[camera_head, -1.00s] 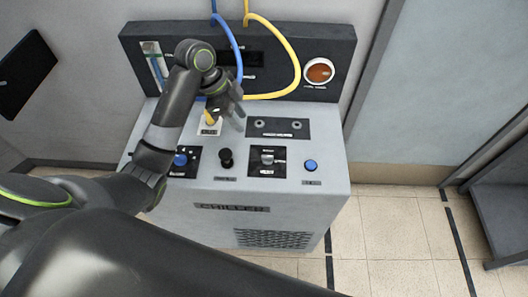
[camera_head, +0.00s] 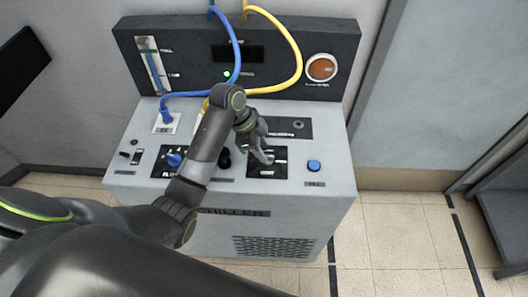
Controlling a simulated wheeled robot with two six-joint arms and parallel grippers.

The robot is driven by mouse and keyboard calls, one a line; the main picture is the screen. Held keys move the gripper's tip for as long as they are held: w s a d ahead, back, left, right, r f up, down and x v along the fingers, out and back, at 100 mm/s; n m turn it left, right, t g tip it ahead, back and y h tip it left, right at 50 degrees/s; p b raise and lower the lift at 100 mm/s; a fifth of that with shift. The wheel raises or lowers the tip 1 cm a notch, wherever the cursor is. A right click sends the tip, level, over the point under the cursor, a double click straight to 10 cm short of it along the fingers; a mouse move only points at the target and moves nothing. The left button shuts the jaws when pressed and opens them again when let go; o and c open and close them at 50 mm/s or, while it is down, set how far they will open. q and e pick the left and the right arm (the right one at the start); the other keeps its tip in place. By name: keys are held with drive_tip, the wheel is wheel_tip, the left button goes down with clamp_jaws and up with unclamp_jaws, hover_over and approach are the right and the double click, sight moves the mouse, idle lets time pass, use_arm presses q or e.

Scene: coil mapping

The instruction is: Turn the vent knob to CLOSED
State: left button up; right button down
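The chiller console (camera_head: 325,196) stands in front of me. On its sloped top a black plate (camera_head: 254,170) carries small white labels, too small to read surely. In the earlier view a grey knob sits in the middle of this plate; now my gripper covers most of it. My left gripper (camera_head: 261,155) points down over this plate, its fingers at the knob's place. I cannot tell whether the fingers touch the knob or how far apart they are. My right gripper is not in view.
A blue knob (camera_head: 174,159) and a black knob (camera_head: 224,160) stand left of the plate, a blue button (camera_head: 314,166) right. A blue hose (camera_head: 187,94) and a yellow hose (camera_head: 293,69) run above.

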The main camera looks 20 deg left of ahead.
use_arm(q)
drive_tip(key=shift+x, duration=1.05)
clamp_jaws()
